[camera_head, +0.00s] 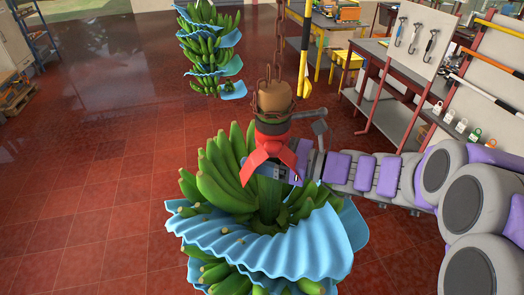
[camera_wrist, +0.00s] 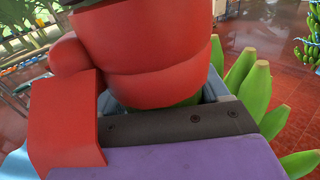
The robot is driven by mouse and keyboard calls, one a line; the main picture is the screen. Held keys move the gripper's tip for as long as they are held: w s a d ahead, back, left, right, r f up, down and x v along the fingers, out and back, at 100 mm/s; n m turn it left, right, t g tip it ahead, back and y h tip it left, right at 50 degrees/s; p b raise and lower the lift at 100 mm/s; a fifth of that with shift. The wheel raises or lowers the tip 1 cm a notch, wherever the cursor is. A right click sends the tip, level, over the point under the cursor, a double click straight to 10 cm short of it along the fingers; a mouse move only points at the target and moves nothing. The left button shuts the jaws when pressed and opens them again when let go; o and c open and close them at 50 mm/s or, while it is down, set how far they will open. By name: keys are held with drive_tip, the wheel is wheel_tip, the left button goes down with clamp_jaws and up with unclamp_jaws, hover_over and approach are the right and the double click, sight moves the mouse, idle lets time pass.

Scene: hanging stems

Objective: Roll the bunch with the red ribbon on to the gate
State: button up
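The bunch with the red ribbon (camera_head: 272,151) hangs close in front of me in the head view, with green bananas (camera_head: 228,170) and wavy blue sheets (camera_head: 270,248) between its layers. Its brown stem top (camera_head: 275,99) hangs from a rusty chain (camera_head: 278,45). My gripper (camera_head: 279,167) is at the stem, just under the ribbon's band. In the wrist view the red ribbon (camera_wrist: 150,60) fills the middle, and grey gripper parts (camera_wrist: 180,126) lie around the stem below it. The ribbon hides most of the stem between the fingers, so their grip is unclear. No gate can be made out.
A second bunch (camera_head: 208,45) with blue sheets hangs further back; it also shows in the wrist view (camera_wrist: 312,45). A yellow-and-black bar (camera_head: 305,50) hangs beside the chain. Benches and a tool board (camera_head: 412,40) stand at the right. The red tiled floor (camera_head: 90,190) at the left is clear.

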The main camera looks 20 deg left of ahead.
drive_tip(key=shift+s+d+r, duration=0.15)
drive_tip(key=shift+d, duration=0.25)
drive_tip(key=shift+s+d+r, duration=0.1)
drive_tip(key=shift+d, duration=0.25)
drive_tip(key=c, duration=0.7)
drive_tip(key=shift+c, duration=1.4)
drive_tip(key=shift+w+a, duration=0.1)
drive_tip(key=shift+w, duration=0.05)
